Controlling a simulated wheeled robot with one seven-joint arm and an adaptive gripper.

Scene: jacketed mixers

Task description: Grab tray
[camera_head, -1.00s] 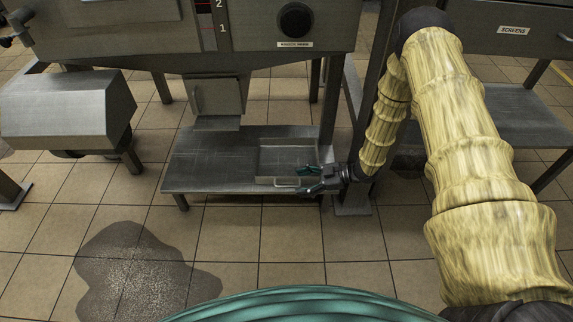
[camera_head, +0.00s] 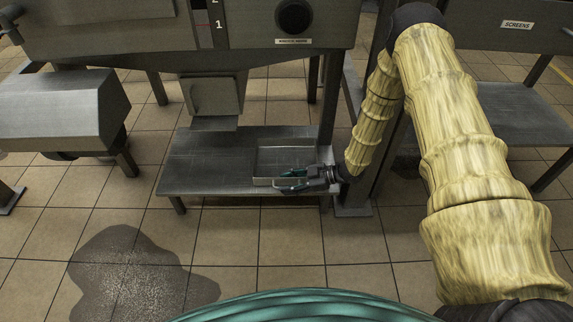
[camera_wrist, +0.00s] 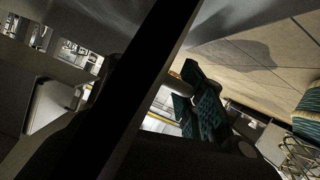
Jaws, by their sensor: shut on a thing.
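A shallow grey metal tray (camera_head: 283,157) lies on the low steel shelf (camera_head: 200,175) under the machine, near the shelf's right end. My gripper (camera_head: 284,181) is at the tray's front edge, reaching in from the right. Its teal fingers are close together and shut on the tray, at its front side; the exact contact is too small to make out. In the wrist view my fingers (camera_wrist: 200,100) show close together, with a dark edge crossing in front of the camera.
A chute (camera_head: 212,95) hangs above the shelf, left of the tray. A steel leg (camera_head: 355,190) stands just right of it. A hooded unit (camera_head: 65,105) is at the left. A dark wet patch (camera_head: 135,275) lies on the tiles. Open floor is in front of the shelf.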

